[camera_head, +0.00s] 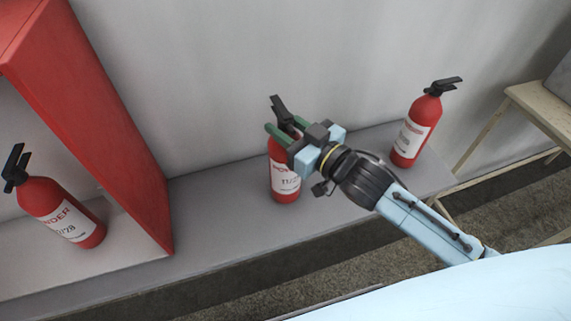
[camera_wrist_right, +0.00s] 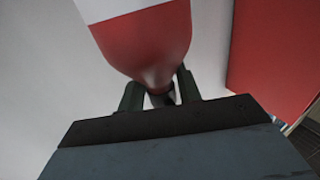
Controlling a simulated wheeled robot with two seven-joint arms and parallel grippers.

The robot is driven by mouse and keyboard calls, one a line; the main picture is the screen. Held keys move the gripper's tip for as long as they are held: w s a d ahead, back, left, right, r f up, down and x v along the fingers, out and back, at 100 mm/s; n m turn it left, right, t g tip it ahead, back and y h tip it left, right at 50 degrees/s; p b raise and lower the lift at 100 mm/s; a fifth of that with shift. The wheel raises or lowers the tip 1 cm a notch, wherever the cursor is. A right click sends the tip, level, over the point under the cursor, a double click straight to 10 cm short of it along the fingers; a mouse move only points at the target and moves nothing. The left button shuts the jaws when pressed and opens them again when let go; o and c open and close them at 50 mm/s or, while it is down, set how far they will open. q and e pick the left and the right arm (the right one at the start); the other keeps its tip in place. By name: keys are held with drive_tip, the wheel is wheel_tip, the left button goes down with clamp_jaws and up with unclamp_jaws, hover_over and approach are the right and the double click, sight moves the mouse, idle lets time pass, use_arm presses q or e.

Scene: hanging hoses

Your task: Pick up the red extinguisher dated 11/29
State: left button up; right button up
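A red extinguisher (camera_head: 285,188) with a white label reading "11/2" and a partly hidden last digit stands upright on the grey ledge in the middle of the head view. My right gripper (camera_head: 288,129) reaches it from the right, at its neck below the black handle. The green fingers are apart, one on each side of the neck. In the right wrist view the red body (camera_wrist_right: 150,42) narrows down between the two fingers (camera_wrist_right: 160,92); I cannot tell if they touch it. My left gripper is not in view.
Another extinguisher (camera_head: 414,130) stands on the ledge (camera_head: 225,205) at the right; its label is unreadable. One labelled "/28" (camera_head: 62,212) stands at the left, beside a red panel (camera_head: 95,125). A wooden stool (camera_head: 535,101) is at the far right.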

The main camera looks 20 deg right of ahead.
clamp_jaws()
idle(1.0)
drive_tip(key=shift+r, duration=0.25)
